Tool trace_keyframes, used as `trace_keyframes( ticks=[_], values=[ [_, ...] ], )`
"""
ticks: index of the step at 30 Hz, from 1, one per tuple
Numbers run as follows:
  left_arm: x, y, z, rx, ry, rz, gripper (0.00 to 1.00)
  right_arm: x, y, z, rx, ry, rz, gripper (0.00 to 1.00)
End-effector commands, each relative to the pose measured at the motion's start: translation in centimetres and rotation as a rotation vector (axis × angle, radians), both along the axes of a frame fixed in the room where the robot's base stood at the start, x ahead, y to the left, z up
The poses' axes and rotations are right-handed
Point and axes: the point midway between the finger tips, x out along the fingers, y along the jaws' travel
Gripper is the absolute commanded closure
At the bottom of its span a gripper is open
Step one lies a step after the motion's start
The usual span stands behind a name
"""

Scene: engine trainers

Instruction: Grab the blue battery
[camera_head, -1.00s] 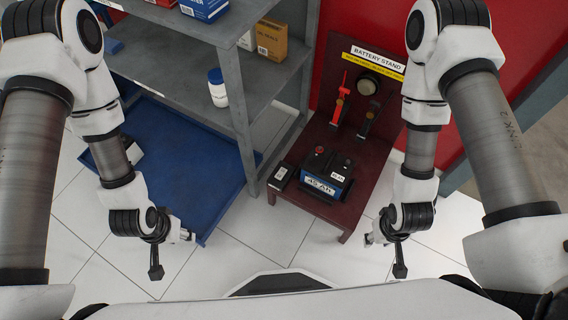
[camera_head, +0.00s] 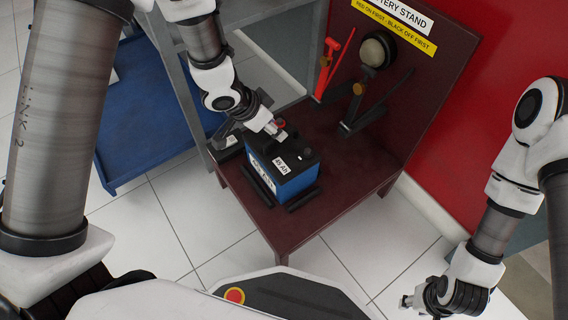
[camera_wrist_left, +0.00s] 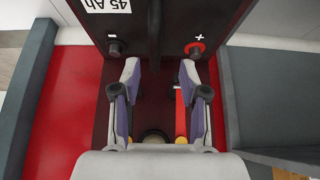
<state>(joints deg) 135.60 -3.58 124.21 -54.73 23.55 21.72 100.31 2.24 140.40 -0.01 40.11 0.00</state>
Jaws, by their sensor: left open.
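The blue battery (camera_head: 296,186) with a black top and white labels sits upright on the dark red battery stand (camera_head: 345,205). My left gripper (camera_head: 277,130) is over the back part of the battery's top, hiding part of it. In the left wrist view the open fingers (camera_wrist_left: 160,66) stand apart just below the battery's two terminals, with the black battery top (camera_wrist_left: 125,22) and its 45 Ah label above them. I cannot tell whether they touch the battery. My right gripper (camera_head: 407,301) is low at the right, away from the stand, too small to read.
A red lever (camera_head: 331,70) and a black lever (camera_head: 376,101) rise behind the battery on the stand. A small dark box (camera_head: 228,146) lies left of it. A grey shelf post (camera_head: 186,100) and a blue tray (camera_head: 125,150) are at the left.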

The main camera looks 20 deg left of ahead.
Motion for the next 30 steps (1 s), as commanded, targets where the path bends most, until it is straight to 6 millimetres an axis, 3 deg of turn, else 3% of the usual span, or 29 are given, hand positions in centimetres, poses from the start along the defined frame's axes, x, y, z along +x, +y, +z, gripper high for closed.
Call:
trace_keyframes(
  ticks=[3,6,15,19,30],
  values=[
    [0.3,-0.8,-2.8,0.001,0.0,-0.003,0.56,0.0,0.0,-2.7,0.0,0.0,-0.001,0.6],
    [0.8,-1.4,-4.1,0.0,0.001,-0.001,0.56,0.1,0.0,-3.6,0.0,-0.002,-0.004,0.6],
    [1.2,-1.7,-4.3,-0.001,0.001,0.001,0.56,0.1,-0.1,-3.6,-0.001,-0.004,-0.006,0.6],
    [1.2,-1.7,-4.3,-0.001,0.001,0.001,1.0,0.1,-0.1,-3.6,-0.001,-0.004,-0.006,0.6],
    [1.3,-1.7,-4.2,-0.002,-0.002,0.001,1.0,0.1,-0.1,-3.6,-0.001,-0.003,-0.006,0.6]
  ],
)
